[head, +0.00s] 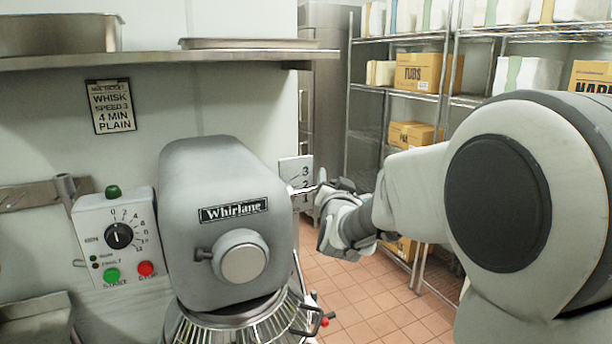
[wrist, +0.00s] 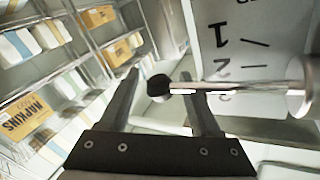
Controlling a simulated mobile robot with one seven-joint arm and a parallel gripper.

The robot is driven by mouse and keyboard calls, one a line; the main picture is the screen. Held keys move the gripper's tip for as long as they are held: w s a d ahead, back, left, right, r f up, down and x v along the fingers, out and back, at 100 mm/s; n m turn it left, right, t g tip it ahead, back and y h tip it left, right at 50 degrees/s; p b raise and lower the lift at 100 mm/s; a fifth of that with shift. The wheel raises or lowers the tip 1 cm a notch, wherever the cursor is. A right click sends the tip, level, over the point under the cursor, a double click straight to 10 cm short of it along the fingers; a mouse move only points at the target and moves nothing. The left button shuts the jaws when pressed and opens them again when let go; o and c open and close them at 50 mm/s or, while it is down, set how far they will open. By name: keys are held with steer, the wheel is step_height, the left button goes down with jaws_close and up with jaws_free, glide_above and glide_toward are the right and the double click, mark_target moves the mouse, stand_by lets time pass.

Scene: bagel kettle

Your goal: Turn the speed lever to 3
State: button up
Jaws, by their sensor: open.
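The grey mixer (head: 225,215) stands left of my gripper. Its speed plate (head: 296,172), marked 3, 2, 1 from top to bottom, is on its right side. The speed lever (head: 302,190) is a metal rod sticking out sideways, near the 2 in the head view. In the wrist view the lever (wrist: 240,87) runs from a round hub to a black knob (wrist: 165,86), crossing the plate (wrist: 235,45) near the 2 and 3. My gripper (head: 332,190) is open at the lever's end. In the wrist view the knob appears between the fingertips (wrist: 160,80); I cannot tell whether they touch it.
A control box (head: 115,235) with a dial and buttons is on the wall left of the mixer. A sign (head: 110,106) reads whisk, speed 3, 4 min, plain. Wire racks (head: 400,90) with boxes stand behind my arm. Tiled floor (head: 370,300) is clear right of the mixer.

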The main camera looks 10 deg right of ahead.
steer(key=shift+w+d, duration=0.15)
steer(key=shift+w, duration=0.7)
jaws_close()
steer(key=shift+f, duration=0.2)
stand_by(0.7)
